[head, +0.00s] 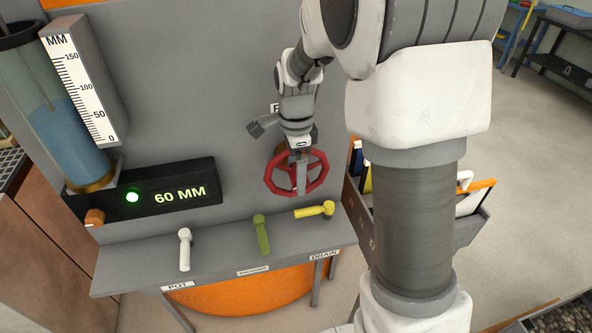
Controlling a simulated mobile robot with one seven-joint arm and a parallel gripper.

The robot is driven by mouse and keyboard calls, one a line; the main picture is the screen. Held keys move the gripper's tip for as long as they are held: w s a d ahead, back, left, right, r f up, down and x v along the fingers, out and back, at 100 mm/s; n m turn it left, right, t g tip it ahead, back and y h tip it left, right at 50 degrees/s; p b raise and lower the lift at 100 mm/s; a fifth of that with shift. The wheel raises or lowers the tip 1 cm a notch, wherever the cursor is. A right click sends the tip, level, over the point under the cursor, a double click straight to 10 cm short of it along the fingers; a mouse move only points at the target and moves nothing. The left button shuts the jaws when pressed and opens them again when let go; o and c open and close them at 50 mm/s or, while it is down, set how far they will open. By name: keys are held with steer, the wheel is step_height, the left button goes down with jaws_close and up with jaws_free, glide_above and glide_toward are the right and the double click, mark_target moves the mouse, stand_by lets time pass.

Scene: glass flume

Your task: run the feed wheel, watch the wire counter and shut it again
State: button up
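A red handwheel (318,172) is mounted on the grey upright panel, right of centre. My gripper (300,178) is at the wheel, with a finger in front of its upper rim and middle. Whether the fingers are closed on the rim is hidden from this angle. A black display box (170,207) reads "60 MM" in green, with a lit green lamp (132,197) left of the digits. A white scale (80,88) marked MM, 0 to 150, stands beside a clear cylinder (60,130) partly filled with blue liquid. No wire is visible.
An orange knob (95,217) sits left of the display. Open floor (535,130) lies right.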

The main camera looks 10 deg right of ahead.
jaws_close()
